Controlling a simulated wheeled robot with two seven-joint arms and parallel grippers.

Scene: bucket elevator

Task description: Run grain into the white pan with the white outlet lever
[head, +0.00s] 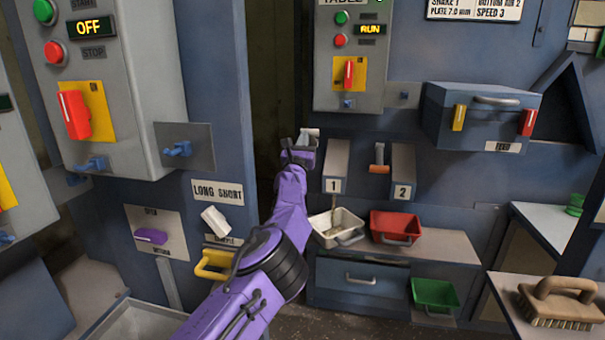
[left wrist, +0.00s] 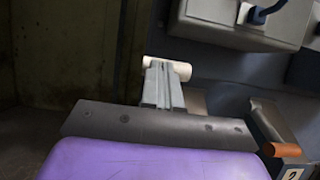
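The white outlet lever (left wrist: 181,70) shows in the left wrist view as a white horizontal handle right at my fingertips. My left gripper (head: 305,138) is beside the panel marked 1; in the left wrist view its fingers (left wrist: 162,84) are close together and overlap the handle. They look shut, against or over the handle rather than around it; exact contact is hidden. The white pan (head: 350,219) sits on the shelf below outlet 1 (head: 335,160). A thin tan streak shows above it and brownish matter inside. My right gripper is not in view.
An orange-handled lever (head: 379,155) is beside outlet 2 (head: 402,165), above the red pan (head: 396,226). A green pan (head: 434,292) is lower right. A brush (head: 560,300) lies on the right bench. The upper control box reads RUN (head: 370,29); the left one reads OFF (head: 88,27).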

